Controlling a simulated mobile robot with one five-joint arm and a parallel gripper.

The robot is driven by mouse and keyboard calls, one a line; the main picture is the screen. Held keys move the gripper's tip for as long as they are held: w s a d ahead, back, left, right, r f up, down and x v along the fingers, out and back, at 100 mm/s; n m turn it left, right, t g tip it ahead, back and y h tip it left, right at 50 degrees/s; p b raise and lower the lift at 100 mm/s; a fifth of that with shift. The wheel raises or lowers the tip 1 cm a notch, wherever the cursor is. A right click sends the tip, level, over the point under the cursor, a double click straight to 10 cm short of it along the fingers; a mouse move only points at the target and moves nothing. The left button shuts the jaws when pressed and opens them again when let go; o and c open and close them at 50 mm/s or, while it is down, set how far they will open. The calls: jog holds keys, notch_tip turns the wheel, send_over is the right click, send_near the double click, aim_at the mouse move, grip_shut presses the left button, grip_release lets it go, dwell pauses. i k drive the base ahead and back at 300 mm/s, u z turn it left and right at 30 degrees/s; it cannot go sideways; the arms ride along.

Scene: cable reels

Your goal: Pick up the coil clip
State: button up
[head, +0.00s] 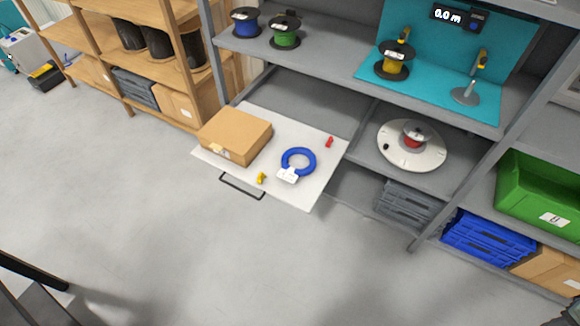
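A blue coil (298,160) with a white tag (288,175) lies on a pulled-out white shelf board (315,190). Two small pieces lie near it and could be clips: a yellow one (262,178) at the board's front edge, left of the coil, and a red one (329,142) behind and right of the coil. Both lie apart from the coil. They are too small to tell which is the coil clip. My gripper is not clearly seen in the head view.
A cardboard box (235,136) takes up the board's left part, and a black handle (242,187) sticks out in front. A round white turntable (385,150) with a red reel is to the right. Reels stand on the shelf above. The floor (200,250) in front is clear.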

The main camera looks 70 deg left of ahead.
aim_at(261, 176)
jog(key=i, duration=0.2)
jog(key=u, duration=4.15)
jog(key=i, duration=1.55)
jog(key=z, duration=0.05)
